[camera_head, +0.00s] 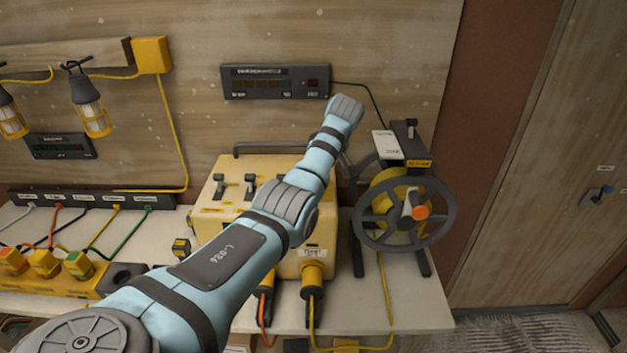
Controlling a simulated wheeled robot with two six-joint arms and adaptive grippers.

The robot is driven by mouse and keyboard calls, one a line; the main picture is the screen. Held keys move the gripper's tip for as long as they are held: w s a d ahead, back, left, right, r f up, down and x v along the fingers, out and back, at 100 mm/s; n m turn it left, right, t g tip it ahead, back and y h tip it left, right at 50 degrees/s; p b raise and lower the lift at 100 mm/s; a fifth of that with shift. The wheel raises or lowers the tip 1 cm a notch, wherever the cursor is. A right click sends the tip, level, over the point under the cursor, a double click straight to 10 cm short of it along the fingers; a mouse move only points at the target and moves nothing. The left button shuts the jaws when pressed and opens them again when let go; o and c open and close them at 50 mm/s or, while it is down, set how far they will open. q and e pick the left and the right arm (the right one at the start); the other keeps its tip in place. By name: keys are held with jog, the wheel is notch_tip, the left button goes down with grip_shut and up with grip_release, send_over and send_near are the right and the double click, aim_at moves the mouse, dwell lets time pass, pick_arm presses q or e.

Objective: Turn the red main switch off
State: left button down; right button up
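A yellow power box (208,217) stands on the bench, with black toggle switches (249,184) along its top. I cannot make out a red main switch; my arm covers the right part of the box's top and much of its front. My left arm comes in from the lower left, crosses in front of the box and ends in a grey wrist joint at the upper right of the box. I cannot make out the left gripper's fingers beyond this joint. My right arm and gripper are not in view.
A cable reel (403,208) with an orange-tipped crank stands close right of the box. A black display (275,82) hangs on the wall above. The bench's right front corner (425,312) is clear.

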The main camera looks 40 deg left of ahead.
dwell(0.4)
pick_arm(q)
jog(key=c, duration=1.6)
grip_release()
jog(key=shift+a, duration=0.15)
jog(key=v, duration=0.7)
jog(key=shift+r, duration=0.25)
